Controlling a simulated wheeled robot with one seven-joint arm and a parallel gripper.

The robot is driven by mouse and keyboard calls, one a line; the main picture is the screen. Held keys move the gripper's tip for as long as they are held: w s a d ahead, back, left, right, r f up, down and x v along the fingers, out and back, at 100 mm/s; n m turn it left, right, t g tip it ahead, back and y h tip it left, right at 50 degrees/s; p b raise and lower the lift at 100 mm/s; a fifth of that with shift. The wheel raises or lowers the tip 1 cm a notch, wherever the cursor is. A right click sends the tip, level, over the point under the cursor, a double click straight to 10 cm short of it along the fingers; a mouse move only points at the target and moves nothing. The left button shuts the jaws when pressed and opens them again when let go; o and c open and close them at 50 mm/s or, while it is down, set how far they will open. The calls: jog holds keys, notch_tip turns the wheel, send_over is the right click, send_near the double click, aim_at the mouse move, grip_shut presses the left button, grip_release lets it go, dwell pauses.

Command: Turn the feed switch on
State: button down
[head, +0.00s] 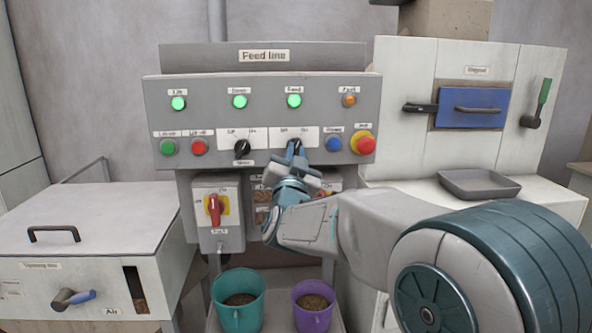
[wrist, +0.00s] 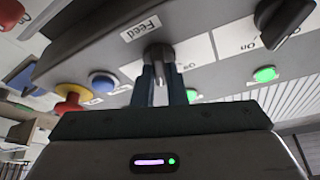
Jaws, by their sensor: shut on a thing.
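The feed switch (head: 296,144) is a small black rotary knob on a white plate at the right of the grey panel marked "Feed line". In the wrist view the knob (wrist: 158,54) shows beside its "Feed" label (wrist: 140,28). My gripper (head: 296,152) reaches up to the panel from below. Its two fingers (wrist: 160,72) are shut on the knob, one on each side. The fingers partly cover the knob, and I cannot tell which mark it points to. The lamp labelled "Feed" (head: 294,100) above it glows green.
A second black knob (head: 242,149) sits to the left. A blue button (head: 334,144) and a red-and-yellow stop button (head: 363,144) are close on the right. Below are a red handle switch (head: 214,208), a teal bucket (head: 238,312) and a purple bucket (head: 313,319).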

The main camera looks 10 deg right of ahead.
jog(key=shift+f+m+g+h+b, duration=0.1)
jog(key=shift+m+g+h+b, duration=0.2)
jog(key=shift+m+h+b, duration=0.45)
jog(key=shift+m+y, duration=0.25)
jog(key=shift+m, duration=0.1)
jog(key=c, duration=1.5)
grip_release()
jog(key=shift+o, duration=0.2)
jog(key=shift+s+a, duration=0.1)
jog(key=b+v, duration=0.1)
jog(key=v, duration=1.2)
jog(key=shift+s, duration=0.3)
jog(key=shift+a, duration=0.15)
